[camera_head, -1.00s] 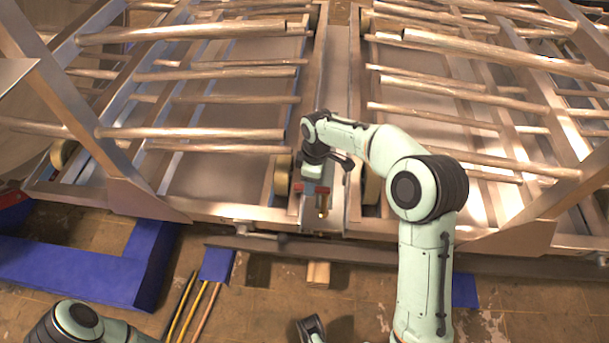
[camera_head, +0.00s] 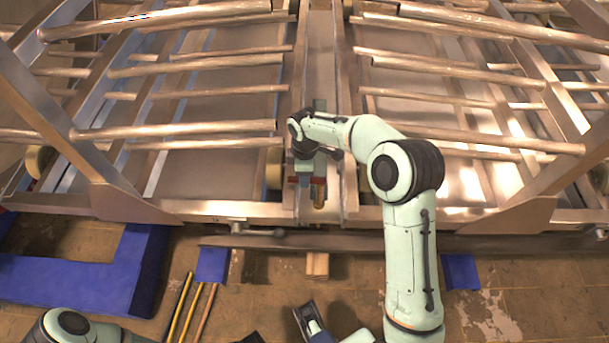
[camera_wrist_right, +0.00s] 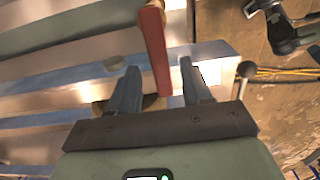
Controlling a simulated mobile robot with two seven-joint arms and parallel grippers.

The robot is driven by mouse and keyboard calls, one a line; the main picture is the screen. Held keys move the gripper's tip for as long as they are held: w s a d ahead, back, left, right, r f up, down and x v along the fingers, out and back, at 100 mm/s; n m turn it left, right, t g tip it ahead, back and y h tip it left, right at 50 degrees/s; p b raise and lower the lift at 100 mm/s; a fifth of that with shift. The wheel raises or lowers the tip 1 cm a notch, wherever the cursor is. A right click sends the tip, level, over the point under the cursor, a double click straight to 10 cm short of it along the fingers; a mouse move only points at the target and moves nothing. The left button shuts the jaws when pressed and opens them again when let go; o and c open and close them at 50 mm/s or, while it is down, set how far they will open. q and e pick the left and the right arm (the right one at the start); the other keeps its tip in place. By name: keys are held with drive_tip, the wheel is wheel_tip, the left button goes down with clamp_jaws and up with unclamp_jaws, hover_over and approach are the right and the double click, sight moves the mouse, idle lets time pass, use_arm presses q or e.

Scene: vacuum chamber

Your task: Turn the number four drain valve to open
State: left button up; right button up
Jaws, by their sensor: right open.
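The valve's red handle (camera_head: 319,181) shows at the front end of the central metal channel, with a brass-coloured part (camera_head: 319,200) just in front of it. My right gripper (camera_head: 304,177) reaches down over the channel at this valve, partly hidden by its own wrist. In the right wrist view, the long red handle (camera_wrist_right: 154,40) runs between the two fingers of my open right gripper (camera_wrist_right: 160,82). Contact with either finger cannot be told. No number is readable on the valve. A part of my left arm (camera_head: 75,325) shows at the bottom left; its gripper's jaw state is unclear.
Metal racks with several tubes (camera_head: 180,129) flank the channel on both sides. A long front rail (camera_head: 400,243) crosses below them. A blue floor frame (camera_head: 75,280) and several thin rods (camera_head: 190,308) lie at the lower left. A wooden block (camera_head: 317,264) sits below the rail.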

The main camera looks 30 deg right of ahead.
drive_tip(key=shift+f, duration=0.6)
clamp_jaws()
